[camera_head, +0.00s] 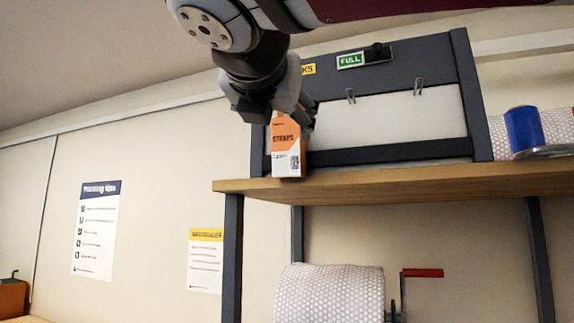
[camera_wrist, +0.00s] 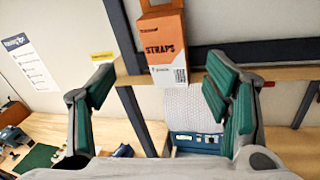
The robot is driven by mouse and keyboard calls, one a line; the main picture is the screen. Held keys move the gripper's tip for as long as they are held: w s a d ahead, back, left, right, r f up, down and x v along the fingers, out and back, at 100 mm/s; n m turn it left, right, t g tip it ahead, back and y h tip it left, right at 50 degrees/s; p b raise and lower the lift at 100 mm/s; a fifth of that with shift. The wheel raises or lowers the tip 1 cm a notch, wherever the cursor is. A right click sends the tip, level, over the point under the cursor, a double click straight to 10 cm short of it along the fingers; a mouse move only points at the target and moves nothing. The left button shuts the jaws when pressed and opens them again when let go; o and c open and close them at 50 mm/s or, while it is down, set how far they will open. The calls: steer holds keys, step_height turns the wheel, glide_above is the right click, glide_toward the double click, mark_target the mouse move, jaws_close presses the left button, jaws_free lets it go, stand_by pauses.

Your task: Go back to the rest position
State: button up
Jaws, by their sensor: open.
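My gripper (camera_head: 290,112) is at the left end of the upper shelf, in front of and over the top of an orange and white STRAPS box (camera_head: 287,155). The box stands upright at the shelf's front left edge. In the wrist view, my gripper (camera_wrist: 160,80) is open, its green-padded fingers wide apart. The STRAPS box (camera_wrist: 165,50) shows between and beyond the fingertips, with clear gaps on both sides. In the head view, my gripper hides the box's upper part.
The wooden shelf (camera_head: 420,180) holds a dark-framed case (camera_head: 390,125) with a FULL label behind the box, and a blue roll (camera_head: 523,128) at right. A bubble-wrap roll (camera_head: 330,293) with a red-handled crank is below. Posters hang on the left wall.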

steer(key=s+d+f+m+g, duration=0.1)
steer(key=d+f+m+g, duration=0.2)
steer(key=d+f+m, duration=0.45)
steer(key=s+d+f+m+g+h, duration=0.1)
steer(key=s+d+f+m+g, duration=0.2)
steer(key=f, duration=0.7)
steer(key=d+f+m+g, duration=0.2)
steer(key=d+f+m, duration=0.35)
steer(key=f, duration=0.25)
steer(key=s+d+f+m+g+y, duration=0.1)
steer(key=s+d+f+m+g, duration=0.1)
steer(key=s+f+m, duration=0.4)
steer(key=s+d+f+m+g+y, duration=0.1)
steer(key=s+f+m, duration=0.6)
steer(key=f, duration=0.8)
steer(key=d+m+g, duration=0.1)
steer(key=d+m, duration=0.1)
steer(key=m, duration=0.1)
steer(key=shift+d+m+g+y, duration=0.15)
steer(key=shift+m+g+y, duration=0.15)
steer(key=shift+r, duration=0.1)
